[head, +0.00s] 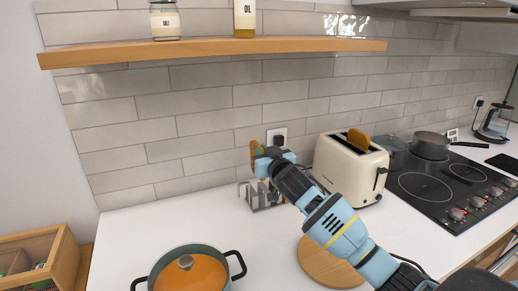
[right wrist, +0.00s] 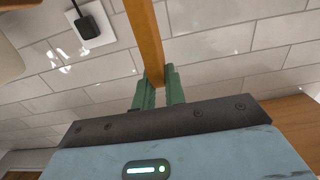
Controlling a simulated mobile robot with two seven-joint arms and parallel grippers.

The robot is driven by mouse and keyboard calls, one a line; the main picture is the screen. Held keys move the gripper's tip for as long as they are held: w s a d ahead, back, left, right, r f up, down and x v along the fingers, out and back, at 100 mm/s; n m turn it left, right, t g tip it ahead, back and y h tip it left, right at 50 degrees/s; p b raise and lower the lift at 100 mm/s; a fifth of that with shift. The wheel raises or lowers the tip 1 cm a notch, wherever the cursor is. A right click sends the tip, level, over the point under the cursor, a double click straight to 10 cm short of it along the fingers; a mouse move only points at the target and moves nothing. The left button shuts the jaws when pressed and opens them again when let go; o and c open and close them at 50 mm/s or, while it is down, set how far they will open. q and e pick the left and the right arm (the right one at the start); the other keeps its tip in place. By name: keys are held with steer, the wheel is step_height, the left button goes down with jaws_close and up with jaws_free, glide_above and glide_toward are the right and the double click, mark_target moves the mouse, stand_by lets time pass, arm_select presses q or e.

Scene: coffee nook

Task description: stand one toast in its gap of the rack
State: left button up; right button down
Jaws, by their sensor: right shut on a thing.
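My right gripper (head: 262,160) is shut on a brown toast (head: 255,149). The toast is held up on edge above the metal toast rack (head: 262,200), apart from it in the picture. In the right wrist view the green fingers (right wrist: 159,88) pinch the toast (right wrist: 148,40), seen edge-on as a narrow brown strip. The rack stands on the white counter near the tiled wall, and my gripper and forearm cover part of it, so its gaps are hard to make out. Another toast (head: 358,139) pokes out of the cream toaster (head: 350,170). My left gripper is out of view.
A pot (head: 188,270) of orange soup stands at the front left. A round wooden board (head: 318,266) lies under my right forearm. A wall socket with a plug (head: 277,137) is behind the gripper. A wooden shelf (head: 215,49) runs above. The counter left of the rack is clear.

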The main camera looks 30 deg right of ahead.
steer(key=shift+s, duration=0.2)
steer(key=shift+f+b, duration=0.3)
steer(key=shift+f, duration=0.85)
step_height(320, 180, down, 2)
steer(key=shift+w+b, duration=0.15)
steer(key=shift+b, duration=0.35)
steer(key=shift+d+f, duration=0.15)
steer(key=shift+f, duration=0.35)
steer(key=shift+f+b, duration=0.45)
steer(key=shift+f, duration=0.6)
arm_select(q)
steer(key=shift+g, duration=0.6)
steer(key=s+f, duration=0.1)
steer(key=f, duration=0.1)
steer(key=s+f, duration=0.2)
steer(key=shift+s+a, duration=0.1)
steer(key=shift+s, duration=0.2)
arm_select(e)
steer(key=c, duration=1.4)
jaws_free()
